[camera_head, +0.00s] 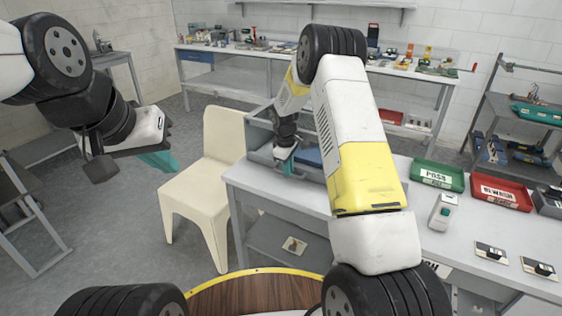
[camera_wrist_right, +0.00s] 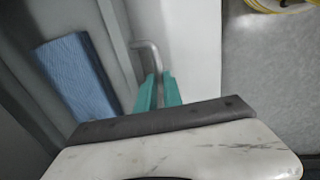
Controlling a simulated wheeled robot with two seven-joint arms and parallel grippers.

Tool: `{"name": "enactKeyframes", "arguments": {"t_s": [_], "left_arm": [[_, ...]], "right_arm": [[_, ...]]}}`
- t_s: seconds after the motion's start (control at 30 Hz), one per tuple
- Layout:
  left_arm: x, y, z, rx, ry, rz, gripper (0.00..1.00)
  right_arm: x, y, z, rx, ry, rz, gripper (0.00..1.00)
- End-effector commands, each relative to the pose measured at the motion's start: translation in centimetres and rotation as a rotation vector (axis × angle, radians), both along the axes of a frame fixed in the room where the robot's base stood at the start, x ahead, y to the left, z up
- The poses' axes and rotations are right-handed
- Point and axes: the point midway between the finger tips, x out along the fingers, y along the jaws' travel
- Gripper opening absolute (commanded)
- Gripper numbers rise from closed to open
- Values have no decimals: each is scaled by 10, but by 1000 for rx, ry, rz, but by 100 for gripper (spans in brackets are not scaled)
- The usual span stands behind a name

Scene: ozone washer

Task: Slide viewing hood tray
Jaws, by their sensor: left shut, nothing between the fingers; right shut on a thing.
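The grey viewing hood tray (camera_head: 262,156) sits at the left end of the workbench, partly hidden by my right arm. A blue pad (camera_head: 310,158) lies in it and also shows in the right wrist view (camera_wrist_right: 75,78). My right gripper (camera_head: 284,168) is at the tray's near side. In the right wrist view its teal fingers (camera_wrist_right: 158,92) are shut on a bent grey metal handle (camera_wrist_right: 148,55) beside the tray's wall. My left gripper (camera_head: 160,160) is shut and empty, in the air left of the chair, away from the bench.
A cream chair (camera_head: 205,160) stands against the left of the workbench (camera_head: 290,195). A green PASS tray (camera_head: 438,174), a red tray (camera_head: 499,191) and a small switch box (camera_head: 443,211) are on the bench to the right.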

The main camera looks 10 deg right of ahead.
Motion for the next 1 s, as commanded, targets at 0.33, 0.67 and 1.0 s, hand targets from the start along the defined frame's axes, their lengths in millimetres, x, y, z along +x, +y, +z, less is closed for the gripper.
{"name": "enactKeyframes", "arguments": {"t_s": [0.33, 0.67, 1.0], "left_arm": [[0, 0, 0, 0, 0, 0, 0], [0, 0, 0, 0, 0, 0, 0], [0, 0, 0, 0, 0, 0, 0]], "right_arm": [[6, -4, 2, -4, -17, -1, 20], [3, -2, 13, -3, -13, -1, 20], [-5, 4, 66, -2, -15, -1, 20]]}}
